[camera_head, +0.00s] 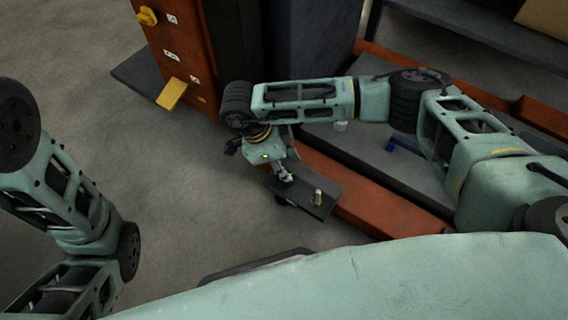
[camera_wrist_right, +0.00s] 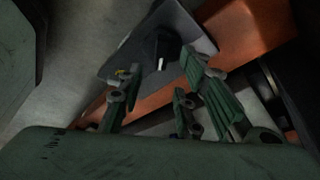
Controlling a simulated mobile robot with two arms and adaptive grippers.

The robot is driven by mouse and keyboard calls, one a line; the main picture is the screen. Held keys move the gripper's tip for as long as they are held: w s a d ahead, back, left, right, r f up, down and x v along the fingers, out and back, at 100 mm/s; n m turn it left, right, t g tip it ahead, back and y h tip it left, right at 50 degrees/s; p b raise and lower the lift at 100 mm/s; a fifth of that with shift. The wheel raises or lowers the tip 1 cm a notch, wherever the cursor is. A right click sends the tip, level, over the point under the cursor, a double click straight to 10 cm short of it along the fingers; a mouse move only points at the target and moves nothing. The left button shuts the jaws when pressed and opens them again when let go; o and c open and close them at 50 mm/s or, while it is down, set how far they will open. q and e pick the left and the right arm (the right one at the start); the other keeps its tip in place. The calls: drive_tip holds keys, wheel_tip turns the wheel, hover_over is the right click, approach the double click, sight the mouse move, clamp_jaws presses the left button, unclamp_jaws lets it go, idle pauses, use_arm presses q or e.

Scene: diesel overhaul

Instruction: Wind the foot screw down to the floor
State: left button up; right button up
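A dark foot plate (camera_head: 305,195) juts out from the end of an orange rail, low over the floor. In the right wrist view, the plate (camera_wrist_right: 195,32) carries a black knob with a pale mark, which looks like the foot screw (camera_wrist_right: 161,48). My right gripper (camera_head: 284,174) points down at the plate's left part and hides the knob in the head view. In the wrist view its fingers (camera_wrist_right: 158,88) stand apart, with nothing seen between them, short of the knob. Contact cannot be told. Only links of my left arm show; its gripper is out of view.
The orange rail (camera_head: 375,200) and a grey deck run to the right. An orange cabinet (camera_head: 180,50) with a yellow pedal-like tab stands behind. The floor (camera_head: 180,200) to the left is clear.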

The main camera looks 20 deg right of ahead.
drive_tip(key=shift+f+b, duration=0.8)
drive_tip(key=shift+f, duration=0.45)
drive_tip(key=shift+r, duration=0.15)
drive_tip(key=shift+r+p, duration=0.55)
drive_tip(key=shift+p, duration=0.1)
drive_tip(key=shift+c, duration=0.4)
